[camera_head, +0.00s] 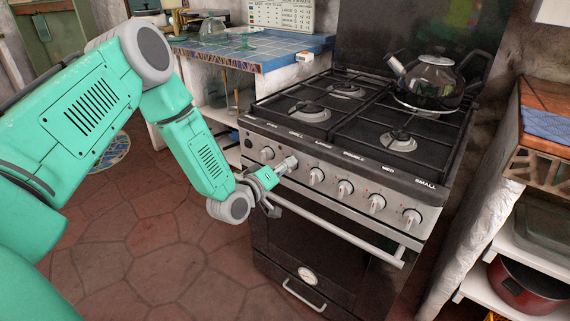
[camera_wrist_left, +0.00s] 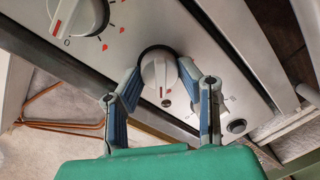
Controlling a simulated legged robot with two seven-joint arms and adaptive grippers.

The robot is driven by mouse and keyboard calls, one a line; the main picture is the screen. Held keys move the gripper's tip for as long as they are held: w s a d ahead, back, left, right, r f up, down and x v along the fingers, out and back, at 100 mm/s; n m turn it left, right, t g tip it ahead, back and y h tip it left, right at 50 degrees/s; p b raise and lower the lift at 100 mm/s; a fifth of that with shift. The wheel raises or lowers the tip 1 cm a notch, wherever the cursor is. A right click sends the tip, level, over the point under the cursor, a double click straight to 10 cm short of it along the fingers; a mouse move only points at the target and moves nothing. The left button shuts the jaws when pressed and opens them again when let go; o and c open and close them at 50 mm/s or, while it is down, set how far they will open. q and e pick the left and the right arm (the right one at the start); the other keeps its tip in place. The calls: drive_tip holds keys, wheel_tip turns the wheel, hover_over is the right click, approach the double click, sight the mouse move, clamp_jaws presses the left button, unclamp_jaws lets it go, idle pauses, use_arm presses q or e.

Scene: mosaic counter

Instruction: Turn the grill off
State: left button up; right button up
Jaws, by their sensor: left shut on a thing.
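The stove (camera_head: 335,150) has a silver front panel with a row of several white knobs. My left gripper (camera_head: 284,168) reaches the panel at the second knob from the left, which its fingers partly hide. In the left wrist view, the fingers of my left gripper (camera_wrist_left: 159,72) are closed around the sides of a white knob (camera_wrist_left: 158,78) with a red mark. My right gripper is not in view.
A dark kettle (camera_head: 435,80) sits on the back right burner. The oven handle bar (camera_head: 345,232) runs below the knobs, close under my gripper. The neighbouring knob (camera_head: 316,177) is just to the right. A blue tiled counter (camera_head: 250,50) stands behind left.

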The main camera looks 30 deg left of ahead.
use_arm(q)
drive_tip(key=m, duration=0.3)
drive_tip(key=m+p, duration=0.1)
drive_tip(key=shift+s+d+f, duration=0.2)
drive_tip(key=shift+d+f, duration=0.05)
drive_tip(key=shift+f, duration=0.1)
drive_tip(key=shift+m+y+p, duration=0.4)
drive_tip(key=shift+m+p, duration=0.1)
drive_tip(key=shift+m, duration=1.4)
drive_tip(key=o, duration=1.1)
drive_tip(key=shift+w+a, duration=0.1)
drive_tip(key=shift+o, duration=0.2)
drive_tip(key=shift+w, duration=0.1)
drive_tip(key=shift+r, duration=0.1)
drive_tip(key=s, duration=1.2)
drive_tip(key=shift+a+r, duration=0.2)
